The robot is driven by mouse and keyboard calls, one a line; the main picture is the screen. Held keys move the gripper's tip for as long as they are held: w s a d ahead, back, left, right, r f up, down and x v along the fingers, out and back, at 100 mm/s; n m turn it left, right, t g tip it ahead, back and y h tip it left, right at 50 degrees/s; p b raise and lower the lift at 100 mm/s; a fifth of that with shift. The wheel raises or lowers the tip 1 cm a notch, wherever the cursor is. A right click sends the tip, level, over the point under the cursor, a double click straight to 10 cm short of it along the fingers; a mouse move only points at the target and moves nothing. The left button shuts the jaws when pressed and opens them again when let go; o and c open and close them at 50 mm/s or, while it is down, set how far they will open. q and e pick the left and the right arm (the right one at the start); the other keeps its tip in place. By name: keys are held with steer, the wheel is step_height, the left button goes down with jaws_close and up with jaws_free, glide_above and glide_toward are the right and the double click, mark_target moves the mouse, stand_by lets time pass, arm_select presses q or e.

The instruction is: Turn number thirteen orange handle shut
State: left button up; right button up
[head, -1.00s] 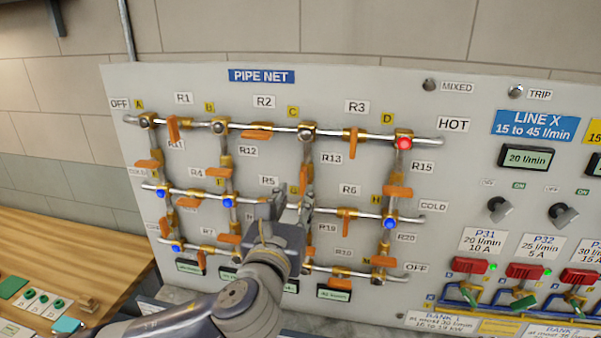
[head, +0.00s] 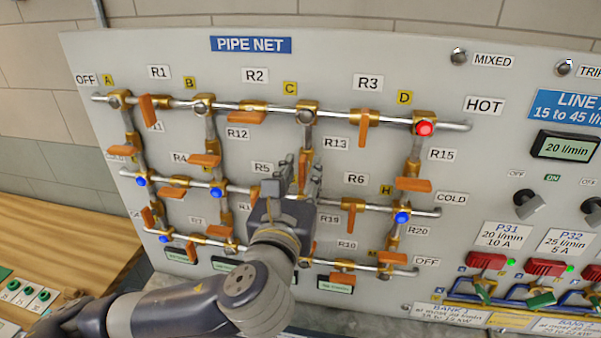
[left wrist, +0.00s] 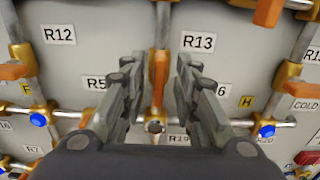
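The R13 label (head: 335,144) sits beside the upright pipe below node C; it also shows in the left wrist view (left wrist: 197,42). The orange handle (left wrist: 158,78) on that pipe points along the pipe. It also shows in the head view (head: 304,168), partly hidden by my fingers. My left gripper (head: 302,172) is at this handle. In the left wrist view the two fingers of the left gripper (left wrist: 159,64) are apart, one on each side of the handle, with gaps visible. My right gripper is not in view.
The pipe net panel (head: 180,72) carries several other orange handles, such as the one by R3 (head: 362,128) and the one by R15 (head: 413,184). A red knob (head: 424,128) is at node D. A wooden bench (head: 40,235) stands at the left.

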arm_select(q)
jaws_close()
steer(key=shift+a+n, duration=0.1)
steer(key=shift+n, duration=0.2)
steer(key=n, duration=0.4)
steer(key=shift+a+f+n, duration=0.1)
steer(key=shift+n, duration=0.2)
steer(key=shift+a+f+n, duration=0.1)
steer(key=shift+n, duration=3.05)
steer(key=shift+a+f+n, duration=0.1)
steer(key=shift+n, duration=3.05)
steer(key=shift+r, duration=0.15)
steer(key=shift+o, duration=1.3)
jaws_free()
steer(key=shift+w, duration=0.1)
steer(key=shift+w+d+f, duration=0.2)
